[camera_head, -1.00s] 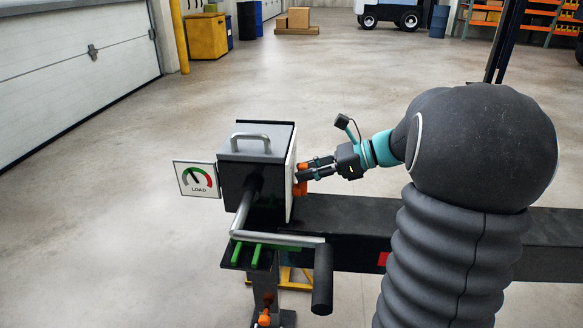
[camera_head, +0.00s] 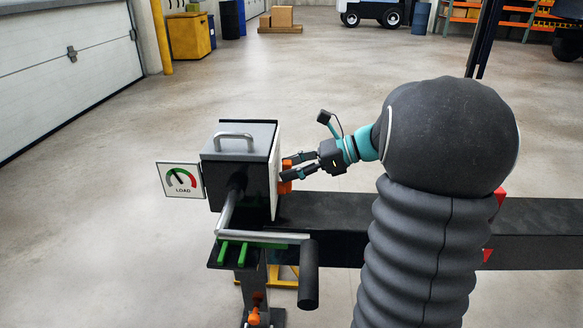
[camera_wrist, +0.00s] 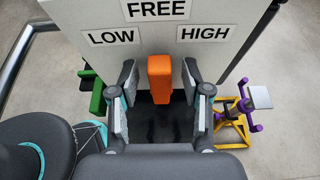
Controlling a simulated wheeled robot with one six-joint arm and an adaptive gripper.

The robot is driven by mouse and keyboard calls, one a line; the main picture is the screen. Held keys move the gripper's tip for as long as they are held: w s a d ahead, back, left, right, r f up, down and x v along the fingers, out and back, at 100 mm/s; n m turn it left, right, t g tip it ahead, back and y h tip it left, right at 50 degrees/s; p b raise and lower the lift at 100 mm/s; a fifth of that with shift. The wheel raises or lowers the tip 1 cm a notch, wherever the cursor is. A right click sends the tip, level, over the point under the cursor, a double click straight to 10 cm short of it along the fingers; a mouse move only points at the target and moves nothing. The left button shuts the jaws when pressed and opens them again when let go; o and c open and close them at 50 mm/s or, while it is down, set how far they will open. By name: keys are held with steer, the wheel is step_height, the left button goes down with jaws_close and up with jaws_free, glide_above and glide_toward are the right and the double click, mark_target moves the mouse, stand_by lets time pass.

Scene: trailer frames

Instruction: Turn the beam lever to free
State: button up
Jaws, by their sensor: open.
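The beam lever (camera_wrist: 160,78) is a short orange handle on the white front panel (camera_wrist: 205,18) of a dark box. In the wrist view it stands in the middle, below the FREE label, with LOW to the left and HIGH to the right. My gripper (camera_wrist: 160,90) is open, with one finger on each side of the lever and a visible gap on both sides. In the head view my gripper (camera_head: 288,168) is at the panel's right face, and the orange lever (camera_head: 285,186) shows partly behind the fingers.
The box (camera_head: 238,138) has a grey top handle and a LOAD gauge (camera_head: 181,180) at its left. A dark beam (camera_head: 330,210) runs right from it. A grey crank with a black grip (camera_head: 308,275) and green bars (camera_head: 232,250) are in front. Open floor lies behind.

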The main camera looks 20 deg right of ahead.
steer(key=v, duration=1.2)
stand_by(0.3)
